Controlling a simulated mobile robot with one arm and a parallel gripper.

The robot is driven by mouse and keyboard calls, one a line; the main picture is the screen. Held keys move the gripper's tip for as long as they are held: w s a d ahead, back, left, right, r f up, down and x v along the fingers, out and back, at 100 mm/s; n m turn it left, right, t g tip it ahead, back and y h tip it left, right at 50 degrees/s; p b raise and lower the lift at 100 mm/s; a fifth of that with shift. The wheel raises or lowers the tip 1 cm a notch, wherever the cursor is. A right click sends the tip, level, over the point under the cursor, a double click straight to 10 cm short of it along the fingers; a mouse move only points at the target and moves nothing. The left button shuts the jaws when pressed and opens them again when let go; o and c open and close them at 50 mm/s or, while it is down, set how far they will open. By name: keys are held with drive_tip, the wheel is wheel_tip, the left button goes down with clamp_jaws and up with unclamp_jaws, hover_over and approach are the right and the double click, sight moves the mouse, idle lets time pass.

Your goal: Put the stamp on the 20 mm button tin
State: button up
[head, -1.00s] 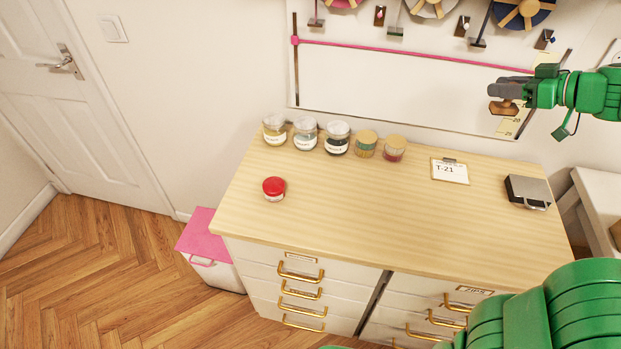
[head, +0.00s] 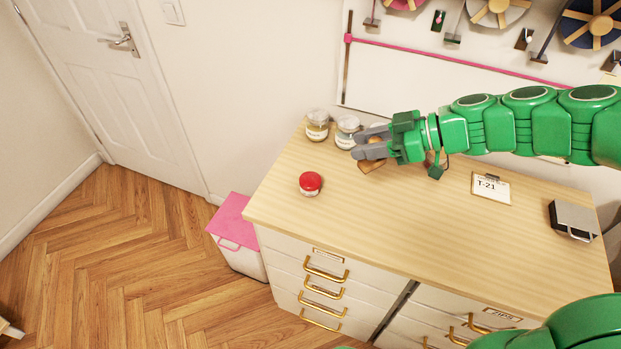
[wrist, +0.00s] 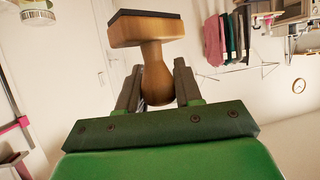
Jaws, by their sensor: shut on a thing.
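My gripper (head: 372,145) is shut on the wooden stamp (head: 372,165) and holds it above the counter, near the row of jars. In the wrist view the stamp (wrist: 148,55) has its handle between the fingers and its dark pad facing up in that picture. A small tin with a red lid (head: 310,182) stands upright on the counter, to the left of the gripper and apart from it. I cannot read its label, so I cannot tell whether it is the 20 mm button tin.
Two glass jars (head: 317,124) (head: 347,130) show at the back left of the wooden counter (head: 440,235); my arm hides the others. A clipboard marked T-21 (head: 490,187) and an ink pad box (head: 573,220) lie to the right. The counter's middle is clear.

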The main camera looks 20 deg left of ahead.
drive_tip(key=s+a+n+g, duration=0.3)
drive_tip(key=s+a, duration=0.3)
drive_tip(key=s, duration=0.2)
hover_over(304, 179)
drive_tip(key=shift+h, duration=0.4)
drive_tip(key=shift+s+f, duration=0.1)
drive_tip(key=shift+f, duration=6.8)
drive_tip(key=o, duration=1)
drive_tip(key=shift+f, duration=0.15)
drive_tip(key=shift+o, duration=0.2)
